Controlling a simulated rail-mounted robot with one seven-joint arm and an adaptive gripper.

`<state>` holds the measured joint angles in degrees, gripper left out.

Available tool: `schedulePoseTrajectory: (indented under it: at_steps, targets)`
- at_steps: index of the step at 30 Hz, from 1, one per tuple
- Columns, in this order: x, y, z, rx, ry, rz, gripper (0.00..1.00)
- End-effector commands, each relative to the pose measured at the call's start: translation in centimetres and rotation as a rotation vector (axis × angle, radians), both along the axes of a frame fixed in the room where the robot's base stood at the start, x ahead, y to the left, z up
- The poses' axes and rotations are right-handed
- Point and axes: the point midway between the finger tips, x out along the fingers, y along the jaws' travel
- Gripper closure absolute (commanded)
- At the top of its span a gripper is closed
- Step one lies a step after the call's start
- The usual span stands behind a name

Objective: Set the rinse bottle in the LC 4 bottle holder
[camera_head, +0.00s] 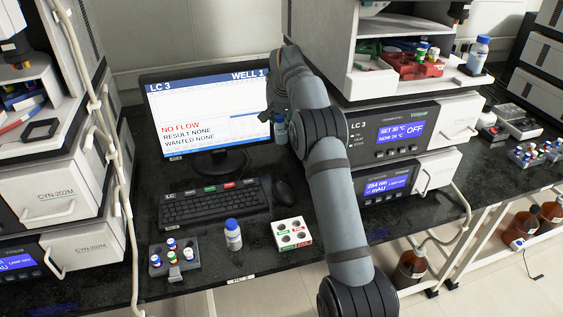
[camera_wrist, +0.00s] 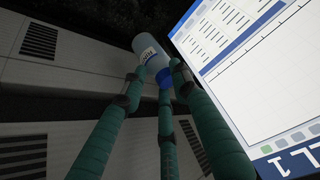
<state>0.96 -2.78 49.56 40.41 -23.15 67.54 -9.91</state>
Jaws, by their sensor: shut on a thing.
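My gripper (camera_head: 279,118) is up between the monitor and the LC 3 instrument, partly hidden by my own arm. In the wrist view its fingers (camera_wrist: 160,76) are closed around the blue-capped end of a pale bottle with a blue label (camera_wrist: 147,45). The bottle's lower part shows just below the gripper in the head view (camera_head: 281,131). Its label is too small to read, so I cannot confirm that it is the rinse bottle. An empty dark square frame (camera_head: 42,130), like a bottle holder, lies on the left instrument's ledge. No LC 4 mark is readable.
The monitor (camera_head: 208,110) stands close left of my gripper, the LC 3 instrument (camera_head: 400,130) right. A blue-capped bottle (camera_head: 233,236), a vial rack (camera_head: 175,258) and a white-red block (camera_head: 290,234) stand on the bench front. Another bottle (camera_head: 478,55) stands upper right.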

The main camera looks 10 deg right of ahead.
Motion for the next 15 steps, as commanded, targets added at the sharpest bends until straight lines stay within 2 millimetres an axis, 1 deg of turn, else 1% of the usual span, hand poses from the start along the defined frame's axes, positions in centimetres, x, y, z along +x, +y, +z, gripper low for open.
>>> schedulePoseTrajectory:
  at_steps: [1,3,6,11,15]
  targets:
    - [-0.1,0.0,-1.2,0.0,0.004,0.0,0.87]
    - [-0.1,0.0,-2.6,0.001,0.004,-0.001,0.87]
    - [-0.1,-0.1,-4.0,-0.001,0.003,-0.001,0.87]
    - [-0.1,-0.1,-5.4,0.0,0.002,0.0,0.87]
    - [-0.1,0.0,-7.9,0.0,0.005,0.0,0.87]
